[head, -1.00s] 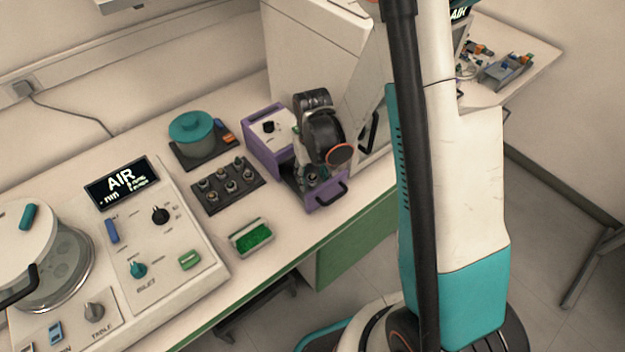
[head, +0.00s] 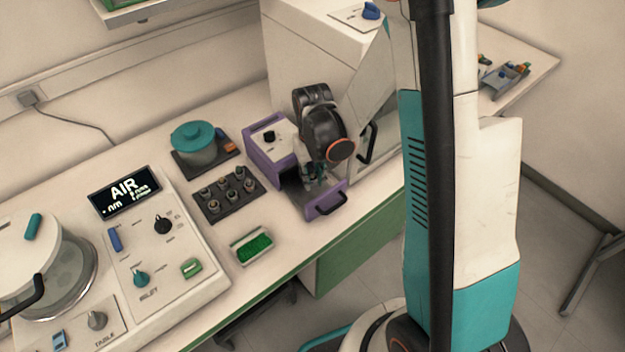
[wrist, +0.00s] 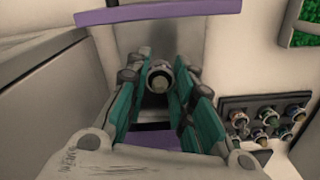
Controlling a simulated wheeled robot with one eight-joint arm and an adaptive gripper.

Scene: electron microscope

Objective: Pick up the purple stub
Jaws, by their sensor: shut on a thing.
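My gripper (wrist: 158,92) is shut on a small round metal stub (wrist: 160,77), seen between the fingertips in the wrist view. The stub looks grey with a pale ring and a dull top; I cannot make out purple on it. In the head view my gripper (head: 315,178) points down over the open drawer (head: 327,203) of the purple box (head: 264,155). The fingers largely hide the stub there. Whether the stub is clear of the drawer floor I cannot tell.
A dark rack (head: 228,207) with several stubs stands left of the drawer. A tray with green filling (head: 252,246) lies in front of the rack. A teal-lidded pot (head: 196,142) stands behind it. A large pale cabinet (head: 310,65) rises close behind my gripper.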

